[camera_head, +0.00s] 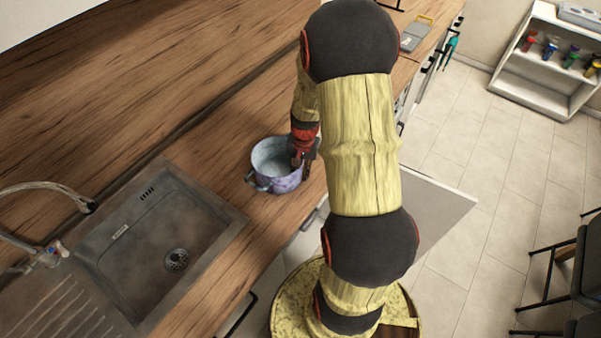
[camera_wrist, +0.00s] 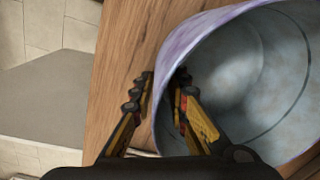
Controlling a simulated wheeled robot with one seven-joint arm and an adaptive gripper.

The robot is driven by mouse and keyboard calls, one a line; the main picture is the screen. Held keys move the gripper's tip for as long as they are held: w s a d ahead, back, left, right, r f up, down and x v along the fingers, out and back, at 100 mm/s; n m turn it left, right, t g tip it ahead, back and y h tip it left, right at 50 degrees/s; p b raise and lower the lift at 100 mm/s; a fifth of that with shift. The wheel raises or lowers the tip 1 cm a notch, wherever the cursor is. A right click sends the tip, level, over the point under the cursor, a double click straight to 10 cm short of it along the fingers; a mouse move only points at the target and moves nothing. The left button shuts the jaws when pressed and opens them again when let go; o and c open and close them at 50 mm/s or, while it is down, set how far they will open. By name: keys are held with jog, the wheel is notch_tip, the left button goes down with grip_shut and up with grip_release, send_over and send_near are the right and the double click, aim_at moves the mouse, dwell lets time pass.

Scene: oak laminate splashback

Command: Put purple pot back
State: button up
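The purple pot (camera_head: 277,176) stands upright on the wooden counter beside the sink, with a grey-blue inside and a handle at its lower left. It fills the right of the wrist view (camera_wrist: 205,35). My gripper (camera_head: 303,160) is at the pot's right rim. In the wrist view my gripper (camera_wrist: 163,80) straddles the pot wall, one finger outside and one inside. The fingers look apart, with bare counter showing beside the outer one; whether a tip touches the wall is unclear. My arm hides part of the counter behind.
A metal sink (camera_head: 150,240) with a tap (camera_head: 45,195) lies left of the pot. A flat grey panel (camera_head: 435,205) juts out from the counter front, right of my arm. A white shelf (camera_head: 545,60) and dark chairs (camera_head: 570,270) stand across the tiled floor.

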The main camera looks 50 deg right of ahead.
jog(key=shift+o, duration=0.5)
notch_tip(320, 180, up, 12)
jog(key=p, duration=0.2)
jog(key=a+r+n+t+h, duration=0.15)
jog(key=a+r+n, duration=0.35)
jog(key=a+r, duration=0.8)
jog(key=s+a+r+n+t, duration=0.1)
jog(key=s+a+r+n, duration=0.2)
jog(key=s+a+r, duration=0.1)
jog(key=s+a+r+n+t+y, duration=0.1)
jog(key=s+a+r+n, duration=0.3)
jog(key=a, duration=0.5)
jog(key=shift+s+r+t, duration=0.25)
jog(key=shift+s+t, duration=0.5)
jog(key=shift+s, duration=0.25)
